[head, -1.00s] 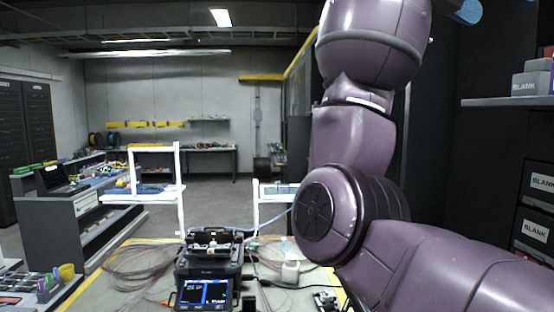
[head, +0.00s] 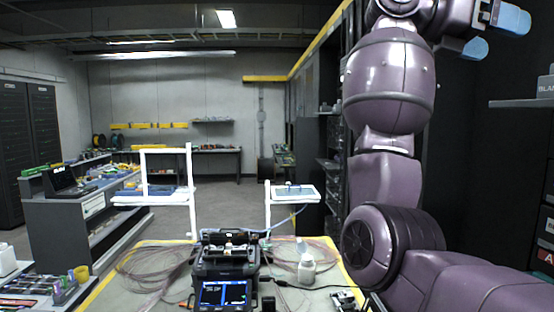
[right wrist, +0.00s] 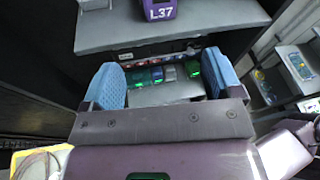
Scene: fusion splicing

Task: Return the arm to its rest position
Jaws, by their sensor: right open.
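My right arm is raised and folded, its purple links filling the right side of the head view. My right gripper (head: 494,33) is at the top right, high above the bench, with its two blue fingertips apart. In the right wrist view the gripper (right wrist: 165,82) is open and nothing is between its blue pads. My left gripper is in neither view. The fusion splicer (head: 226,265) stands on the workbench with its screen lit, well below and left of the right gripper.
A white bottle (head: 306,270) stands right of the splicer, with loose fibre coils on both sides. Dark shelving stands at the right, near the arm. In the right wrist view a shelf (right wrist: 172,32) bears a purple bin marked L37 (right wrist: 160,9), beyond the fingertips.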

